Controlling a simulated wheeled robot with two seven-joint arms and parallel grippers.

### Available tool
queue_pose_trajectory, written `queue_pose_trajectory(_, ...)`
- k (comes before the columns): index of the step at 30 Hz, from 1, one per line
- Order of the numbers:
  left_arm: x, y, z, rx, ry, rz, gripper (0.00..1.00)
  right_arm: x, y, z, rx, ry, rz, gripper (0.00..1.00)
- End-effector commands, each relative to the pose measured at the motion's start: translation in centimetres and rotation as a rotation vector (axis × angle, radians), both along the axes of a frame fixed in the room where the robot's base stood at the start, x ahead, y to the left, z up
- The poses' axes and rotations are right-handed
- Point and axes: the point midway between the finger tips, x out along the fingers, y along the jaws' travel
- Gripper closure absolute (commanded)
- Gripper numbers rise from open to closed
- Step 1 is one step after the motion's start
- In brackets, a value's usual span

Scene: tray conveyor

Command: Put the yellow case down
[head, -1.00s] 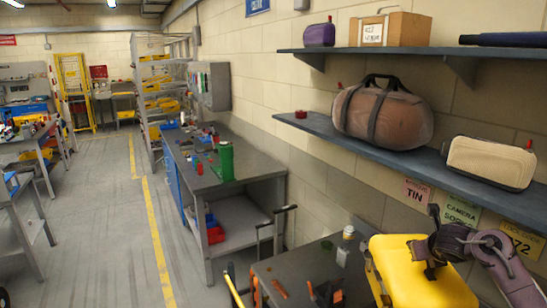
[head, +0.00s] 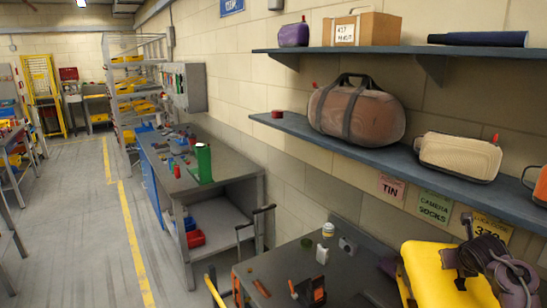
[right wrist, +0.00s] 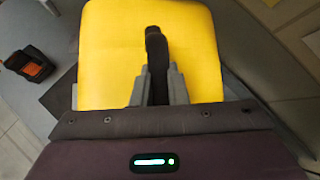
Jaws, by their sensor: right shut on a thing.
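The yellow case (head: 437,272) is at the lower right of the head view, in front of the dark bench. My right gripper (head: 468,250) is shut on the case's dark handle. In the right wrist view the case (right wrist: 207,45) fills the top middle, and the gripper (right wrist: 157,72) has its fingers on either side of the black handle. The underside of the case is hidden, so I cannot tell whether it touches the bench. My left gripper is not in view.
The dark bench (head: 345,285) holds small tools, a white-lidded jar (head: 328,230) and an orange-and-black item (head: 310,291). Wall shelves above hold a brown duffel bag (head: 375,118) and a cream case (head: 459,155). A grey workbench (head: 222,170) stands farther left; the aisle floor is clear.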

Motion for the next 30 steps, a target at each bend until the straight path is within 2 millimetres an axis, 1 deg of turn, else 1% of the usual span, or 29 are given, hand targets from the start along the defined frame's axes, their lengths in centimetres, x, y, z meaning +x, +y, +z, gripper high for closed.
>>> queue_pose_trajectory(1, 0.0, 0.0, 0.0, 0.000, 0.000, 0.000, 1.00, -0.2, -0.2, 0.6, -0.001, -0.014, -0.006, 1.00)
queue_pose_trajectory(14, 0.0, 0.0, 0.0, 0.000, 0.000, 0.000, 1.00, -1.7, -1.1, 0.5, -0.002, -0.012, -0.025, 1.00)
queue_pose_trajectory(23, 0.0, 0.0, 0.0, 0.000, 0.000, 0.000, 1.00, -1.5, 0.7, 0.0, -0.003, -0.012, 0.009, 1.00)
queue_pose_trajectory(29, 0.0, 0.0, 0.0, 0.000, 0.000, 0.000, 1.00, -1.4, 3.0, -0.6, -0.003, -0.012, 0.048, 1.00)
queue_pose_trajectory(30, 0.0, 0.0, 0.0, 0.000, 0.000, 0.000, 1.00, -1.4, 3.7, -0.8, -0.003, -0.012, 0.059, 1.00)
